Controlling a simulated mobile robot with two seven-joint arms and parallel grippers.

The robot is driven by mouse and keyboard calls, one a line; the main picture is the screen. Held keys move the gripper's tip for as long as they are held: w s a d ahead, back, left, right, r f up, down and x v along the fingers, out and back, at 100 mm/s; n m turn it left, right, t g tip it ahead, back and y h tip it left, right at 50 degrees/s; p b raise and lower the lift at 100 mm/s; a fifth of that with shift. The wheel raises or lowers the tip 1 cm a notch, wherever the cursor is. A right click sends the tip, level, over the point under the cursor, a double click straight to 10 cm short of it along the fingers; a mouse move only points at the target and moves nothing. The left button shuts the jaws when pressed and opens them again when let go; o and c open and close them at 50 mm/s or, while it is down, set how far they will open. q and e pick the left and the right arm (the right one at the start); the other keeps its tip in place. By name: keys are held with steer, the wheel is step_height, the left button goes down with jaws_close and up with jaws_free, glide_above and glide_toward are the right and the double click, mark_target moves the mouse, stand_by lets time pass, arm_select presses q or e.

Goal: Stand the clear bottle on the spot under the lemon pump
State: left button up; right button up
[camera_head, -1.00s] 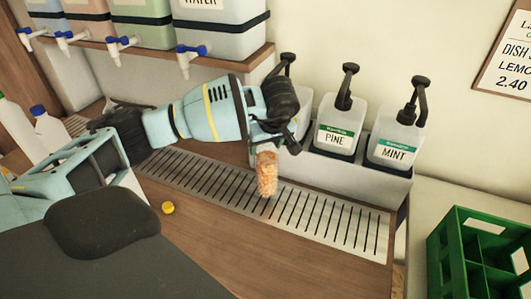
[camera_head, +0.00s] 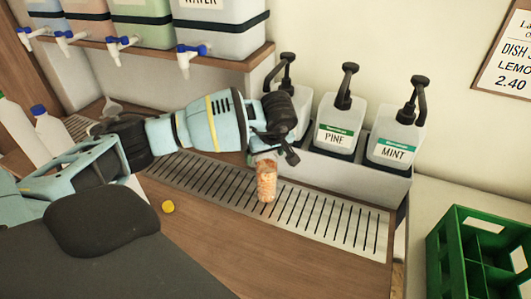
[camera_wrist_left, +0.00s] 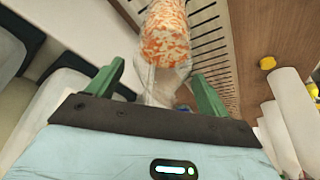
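The clear bottle (camera_head: 267,182), with orange-and-white mottled contents, is upright at the slotted drip grate (camera_head: 320,217) and looks to rest on it. In the left wrist view the bottle (camera_wrist_left: 165,30) has its clear neck end between my green fingers. My left gripper (camera_head: 268,155) is at the bottle's top; the fingers (camera_wrist_left: 158,75) are spread, with a gap visible beside the neck. The leftmost pump dispenser (camera_head: 285,100) stands behind my gripper, its label hidden; the bottle is in front of it and slightly left. My right gripper is not in view.
The PINE dispenser (camera_head: 338,125) and MINT dispenser (camera_head: 396,138) stand to the right in a grey holder. A yellow cap (camera_head: 168,207) lies on the wooden counter (camera_head: 225,240). A green crate (camera_head: 480,250) is at right. The grate's right part is clear.

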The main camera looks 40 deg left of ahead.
arm_select(q)
steer(key=shift+d+r, duration=0.1)
steer(key=shift+r, duration=0.4)
steer(key=v, duration=1.1)
steer(key=shift+p, duration=0.3)
